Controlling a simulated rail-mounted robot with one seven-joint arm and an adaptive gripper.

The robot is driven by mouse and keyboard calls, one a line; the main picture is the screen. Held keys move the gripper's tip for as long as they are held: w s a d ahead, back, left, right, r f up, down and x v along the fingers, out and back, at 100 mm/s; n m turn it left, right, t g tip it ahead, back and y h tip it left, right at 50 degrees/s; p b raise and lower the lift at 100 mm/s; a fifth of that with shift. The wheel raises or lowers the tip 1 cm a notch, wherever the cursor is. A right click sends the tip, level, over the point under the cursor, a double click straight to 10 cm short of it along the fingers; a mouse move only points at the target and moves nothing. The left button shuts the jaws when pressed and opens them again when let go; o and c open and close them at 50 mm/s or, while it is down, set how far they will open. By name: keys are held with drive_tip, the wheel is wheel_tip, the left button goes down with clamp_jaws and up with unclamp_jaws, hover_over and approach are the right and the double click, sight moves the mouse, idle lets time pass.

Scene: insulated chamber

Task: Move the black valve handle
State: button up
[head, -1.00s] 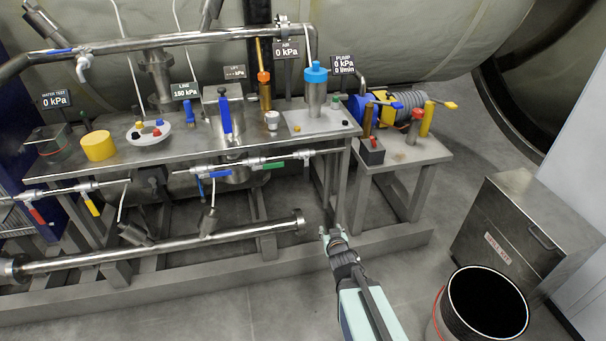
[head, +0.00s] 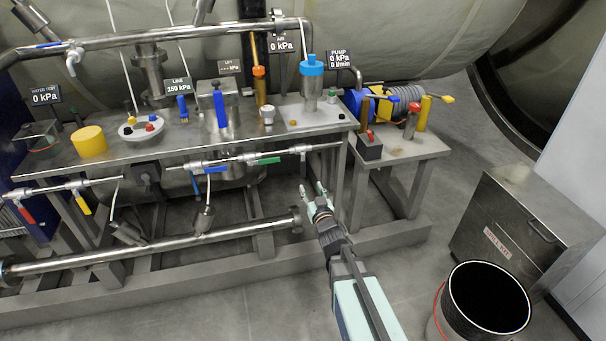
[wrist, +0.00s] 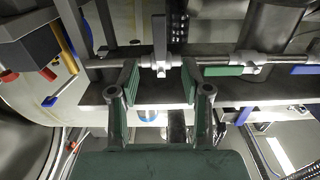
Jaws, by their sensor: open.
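A dark grey-black valve handle (wrist: 160,35) shows in the wrist view, standing straight out from a silver valve body (wrist: 160,67) on a thin horizontal pipe. My gripper (head: 311,189) is open and empty, below the right part of the thin pipe (head: 325,147) in the head view. In the wrist view my gripper (wrist: 160,80) has its two green-padded fingers on either side of the valve body in the picture. I cannot tell whether they touch it.
A green handle (wrist: 222,70) and a blue handle (wrist: 305,68) lie along the same pipe, to the right in the wrist view. The steel bench (head: 205,137) is above my gripper, and a thick lower pipe (head: 170,244) is to its left. A black bin (head: 483,300) stands front right.

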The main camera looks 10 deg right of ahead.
sight(303, 171)
drive_tip(key=w, duration=1.1)
drive_tip(key=shift+a, duration=0.4)
clamp_jaws()
